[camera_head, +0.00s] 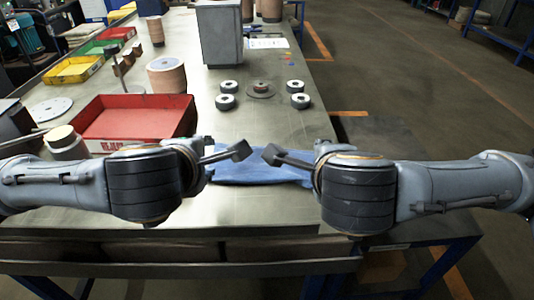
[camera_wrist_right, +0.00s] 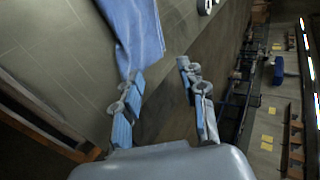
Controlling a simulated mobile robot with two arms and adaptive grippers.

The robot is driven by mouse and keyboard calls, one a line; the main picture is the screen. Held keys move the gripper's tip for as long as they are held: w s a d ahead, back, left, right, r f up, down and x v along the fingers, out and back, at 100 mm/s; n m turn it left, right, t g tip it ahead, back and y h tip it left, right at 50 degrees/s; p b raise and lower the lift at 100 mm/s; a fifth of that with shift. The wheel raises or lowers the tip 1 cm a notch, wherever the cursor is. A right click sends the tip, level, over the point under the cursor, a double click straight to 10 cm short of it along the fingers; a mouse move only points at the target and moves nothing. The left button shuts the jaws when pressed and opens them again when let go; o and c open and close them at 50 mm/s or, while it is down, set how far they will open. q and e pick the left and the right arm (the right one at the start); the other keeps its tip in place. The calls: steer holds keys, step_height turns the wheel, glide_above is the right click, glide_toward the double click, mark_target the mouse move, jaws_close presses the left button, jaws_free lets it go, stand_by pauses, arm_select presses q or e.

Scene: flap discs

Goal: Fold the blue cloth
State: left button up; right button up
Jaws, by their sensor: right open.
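The blue cloth (camera_head: 262,167) lies on the metal table near its front edge, partly hidden behind my arms in the head view. In the right wrist view the cloth (camera_wrist_right: 137,35) shows at the top, with one part narrowing down towards a finger. My right gripper (camera_wrist_right: 160,105) is open, its two fingers apart with a gap between them; I cannot tell whether the left-hand finger touches the cloth. In the head view only dark end parts of the right gripper (camera_head: 272,155) show. My left gripper (camera_head: 240,150) is above the cloth's left side, and its fingers cannot be made out.
A red bin (camera_head: 135,118) stands left of the cloth. Several small white-topped discs (camera_head: 227,87) sit behind it, around a flat disc (camera_head: 261,90). A grey box (camera_head: 219,33) stands further back. The metal table (camera_head: 290,125) is bare between the discs and cloth.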

arm_select(q)
steer(key=s+r, duration=0.1)
steer(key=r, duration=0.1)
steer(key=s+r, duration=0.1)
steer(key=r, duration=0.1)
steer(key=shift+s+r, duration=0.15)
steer(key=shift+s, duration=0.05)
arm_select(e)
steer(key=s+r, duration=0.1)
steer(key=r, duration=0.1)
steer(key=s+r, duration=0.1)
steer(key=r, duration=0.1)
steer(key=shift+s+r, duration=0.15)
steer(key=shift+s, duration=0.05)
